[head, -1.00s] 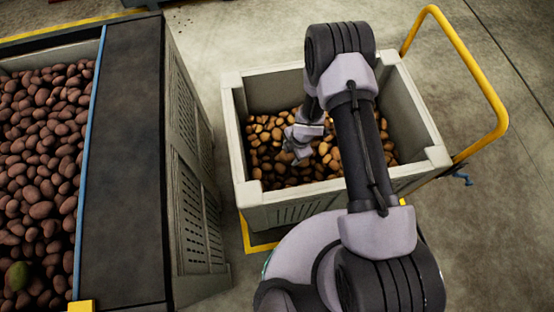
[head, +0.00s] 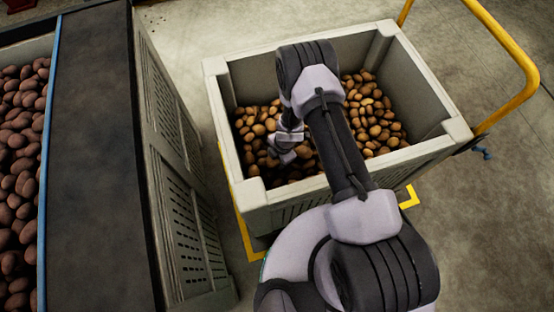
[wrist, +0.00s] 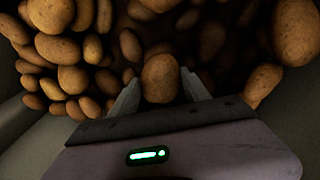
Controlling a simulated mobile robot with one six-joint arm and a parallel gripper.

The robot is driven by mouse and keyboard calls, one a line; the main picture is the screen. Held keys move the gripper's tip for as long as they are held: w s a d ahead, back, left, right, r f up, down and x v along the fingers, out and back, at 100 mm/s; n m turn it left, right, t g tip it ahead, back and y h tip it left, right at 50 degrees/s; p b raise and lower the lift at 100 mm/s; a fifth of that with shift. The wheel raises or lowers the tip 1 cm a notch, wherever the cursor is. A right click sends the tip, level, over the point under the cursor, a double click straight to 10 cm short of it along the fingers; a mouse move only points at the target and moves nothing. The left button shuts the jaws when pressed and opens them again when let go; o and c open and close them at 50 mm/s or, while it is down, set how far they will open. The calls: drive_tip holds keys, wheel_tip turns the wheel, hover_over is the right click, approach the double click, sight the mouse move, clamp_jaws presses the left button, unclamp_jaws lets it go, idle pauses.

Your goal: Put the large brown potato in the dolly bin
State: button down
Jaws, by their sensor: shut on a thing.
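My gripper (head: 282,158) is down inside the grey dolly bin (head: 262,200), over the potatoes near the bin's left front part. In the wrist view my gripper (wrist: 160,95) is shut on a large brown potato (wrist: 160,78), which sits between the two fingers. Other brown potatoes lie close below and around it. I cannot tell whether the held potato touches them. In the head view the held potato is hidden by the gripper and arm.
The dolly has a yellow handle (head: 525,85) at right. A second grey crate (head: 175,190) stands at left beside a dark belt (head: 90,170). Reddish potatoes (head: 15,190) fill the area beyond the blue edge. Bare concrete floor lies behind the bin.

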drive_tip(key=c, duration=0.5)
unclamp_jaws()
